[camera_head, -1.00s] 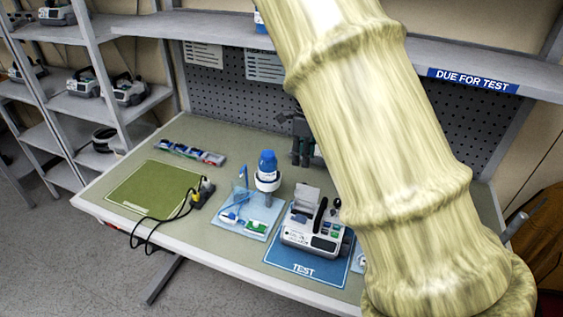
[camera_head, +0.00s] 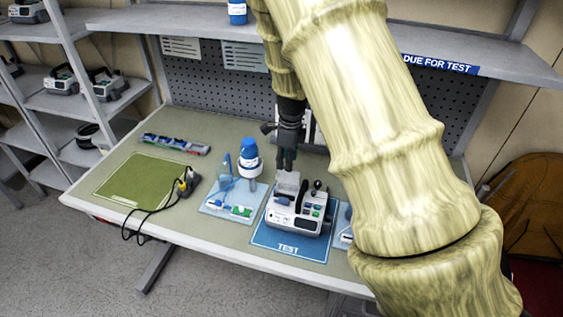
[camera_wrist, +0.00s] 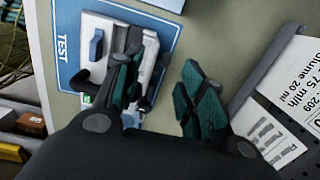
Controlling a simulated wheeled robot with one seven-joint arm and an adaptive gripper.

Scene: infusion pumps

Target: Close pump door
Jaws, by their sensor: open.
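The infusion pump (camera_head: 289,222) stands on the blue TEST mat (camera_head: 284,246) near the bench's front edge. Its pale door flap (camera_head: 287,184) stands raised at the back left of the pump's top. A dark handle lies along the top beside it. My gripper (camera_head: 286,166) points down just above and behind the flap; I cannot tell whether they touch. In the wrist view my gripper (camera_wrist: 160,82) is open, its green-padded fingers apart with nothing between them. The pump (camera_wrist: 96,28) lies under the left finger, which hides part of it and much of the door.
A green mat (camera_head: 135,182) and a black-corded plug block (camera_head: 187,184) lie further left. A pegboard (camera_head: 222,88) and an overhead shelf (camera_head: 180,24) bound the back.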

